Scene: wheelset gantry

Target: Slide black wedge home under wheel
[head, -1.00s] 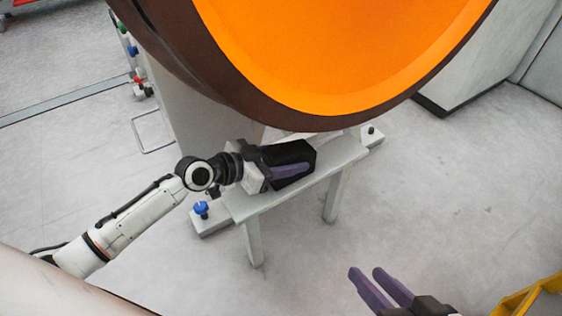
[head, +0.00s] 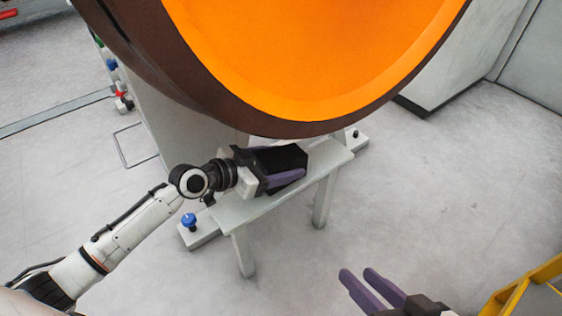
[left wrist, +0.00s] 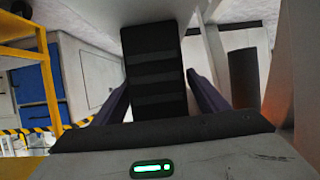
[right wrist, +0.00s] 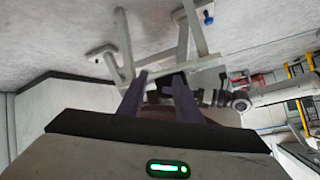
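The black wedge (head: 284,157) lies on a light grey stand, close below the rim of the large wheel (head: 250,115) with its orange face. My left gripper (head: 287,180) holds it from the left, a purple finger along its near side. Whether the wedge touches the wheel is hidden. My right gripper (head: 358,272) is empty, its fingers apart, in front of the stand; it also shows in the right wrist view (right wrist: 160,75).
The stand (head: 235,212) has thin legs and feet with a blue knob (head: 189,220). A grey cabinet-like block (head: 455,70) is at the back right. A yellow frame (head: 515,295) is at the lower right. The floor right of the stand is clear.

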